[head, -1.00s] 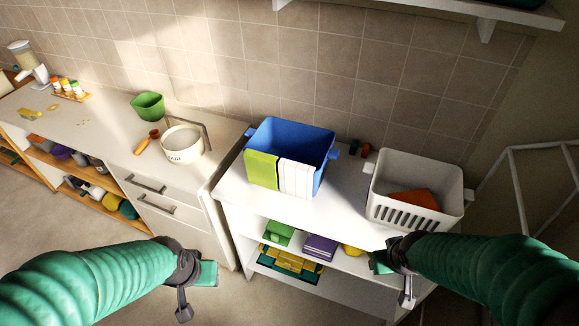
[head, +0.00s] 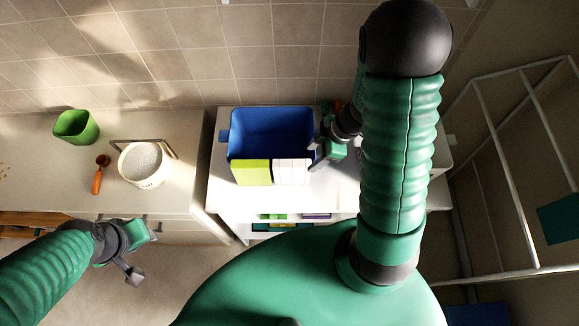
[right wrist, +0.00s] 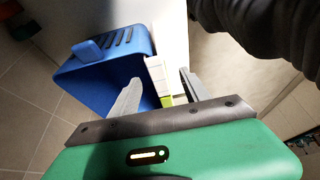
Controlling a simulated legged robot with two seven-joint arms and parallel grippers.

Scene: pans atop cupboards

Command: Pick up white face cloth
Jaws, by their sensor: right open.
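The white face cloth (head: 291,171) hangs over the front rim of the blue basket (head: 268,128), at the right, beside a lime-green cloth (head: 252,172). My right gripper (head: 317,155) is at the basket's right front corner, close to the white cloth. In the right wrist view my right gripper (right wrist: 160,77) is open, and the white cloth (right wrist: 155,72) shows between its two fingers; I cannot tell whether they touch it. The basket (right wrist: 105,85) lies to the left there. My left gripper (head: 135,250) is low at the left, away from the cloths; its jaw opening is unclear.
The basket stands on a white shelf unit (head: 222,185). My right arm hides most of a pale basket on the right. On the left counter are a white pot (head: 143,165), a green container (head: 76,127) and an orange-handled tool (head: 97,182). A white frame (head: 500,150) stands at right.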

